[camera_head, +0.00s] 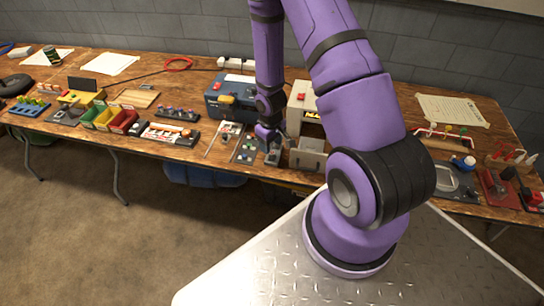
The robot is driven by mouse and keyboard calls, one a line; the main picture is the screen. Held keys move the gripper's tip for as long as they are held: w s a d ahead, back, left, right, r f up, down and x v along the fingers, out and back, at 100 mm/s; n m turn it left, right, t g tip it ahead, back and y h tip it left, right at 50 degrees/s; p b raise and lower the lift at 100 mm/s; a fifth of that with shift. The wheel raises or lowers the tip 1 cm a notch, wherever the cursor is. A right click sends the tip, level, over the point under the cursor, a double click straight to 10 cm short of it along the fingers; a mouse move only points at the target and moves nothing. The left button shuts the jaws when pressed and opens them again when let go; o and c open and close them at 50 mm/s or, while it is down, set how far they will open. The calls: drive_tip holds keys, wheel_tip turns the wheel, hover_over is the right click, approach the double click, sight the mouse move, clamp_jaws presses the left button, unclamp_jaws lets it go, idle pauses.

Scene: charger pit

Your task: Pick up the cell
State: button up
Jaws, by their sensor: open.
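My gripper (272,147) is at the front edge of the wooden bench, pointing down, with its jaws open. It is over a small grey block or holder (272,159), between a dark panel with small coloured parts (245,149) and a beige open-topped box (307,158). The picture is too small to show whether the gripper touches anything. I cannot pick out the cell with certainty; it may be partly hidden by the gripper and wrist.
A blue case (226,110) and a beige device (303,101) stand close behind my gripper. Red, green and yellow bins (108,118) and a row of knobs (178,114) are to the left. My arm hides part of the bench to the right.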

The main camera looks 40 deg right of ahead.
sight(272, 152)
drive_tip(key=shift+s+f, duration=0.2)
drive_tip(key=shift+f, duration=2.2)
clamp_jaws()
drive_tip(key=shift+r, duration=0.1)
